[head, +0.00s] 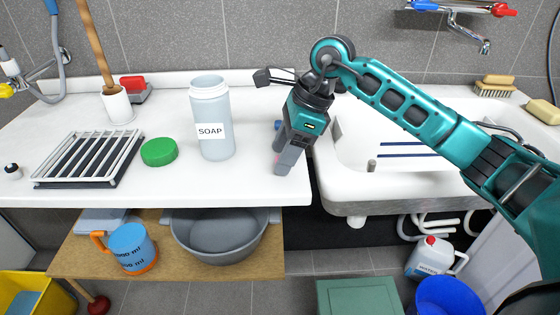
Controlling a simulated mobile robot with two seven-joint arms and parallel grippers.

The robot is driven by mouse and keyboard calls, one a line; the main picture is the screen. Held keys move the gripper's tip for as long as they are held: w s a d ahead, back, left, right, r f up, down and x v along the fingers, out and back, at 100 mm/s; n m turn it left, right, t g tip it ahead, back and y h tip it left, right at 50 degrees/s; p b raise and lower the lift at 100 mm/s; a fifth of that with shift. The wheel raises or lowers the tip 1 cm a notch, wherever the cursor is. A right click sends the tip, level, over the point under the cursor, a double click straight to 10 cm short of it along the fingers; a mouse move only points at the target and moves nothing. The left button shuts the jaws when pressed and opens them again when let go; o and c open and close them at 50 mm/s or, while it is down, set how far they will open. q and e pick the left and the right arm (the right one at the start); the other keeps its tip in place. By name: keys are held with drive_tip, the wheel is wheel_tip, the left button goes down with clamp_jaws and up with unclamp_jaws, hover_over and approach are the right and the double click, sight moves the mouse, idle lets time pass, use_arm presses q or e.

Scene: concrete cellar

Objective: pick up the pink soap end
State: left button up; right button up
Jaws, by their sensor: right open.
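My right gripper (284,166) points down over the white counter, close to its front edge and right of the soap bottle. It is open, but its fingers overlap from this angle. A small pinkish patch (276,158) shows at the left edge of the fingers; it may be the pink soap end, mostly hidden behind the gripper. I cannot tell whether it lies between the fingers. My left gripper is not in view. The grey-blue bottle (210,150) labelled SOAP stands upright and open-topped, with the green lid (159,152) on the counter beside it.
A black-and-white slatted rack (90,158) lies at the left. The white sink (385,185) is right of the gripper. A small blue thing (277,125) is partly hidden behind the gripper. A grey basin (220,252) and a blue jug (130,245) sit below the counter.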

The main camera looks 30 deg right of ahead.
drive_tip(key=shift+f, duration=0.15)
clamp_jaws()
idle(0.4)
wheel_tip(320, 180, up, 20)
drive_tip(key=p, duration=0.2)
idle(0.5)
drive_tip(key=shift+w+p, duration=0.1)
drive_tip(key=shift+p, duration=0.2)
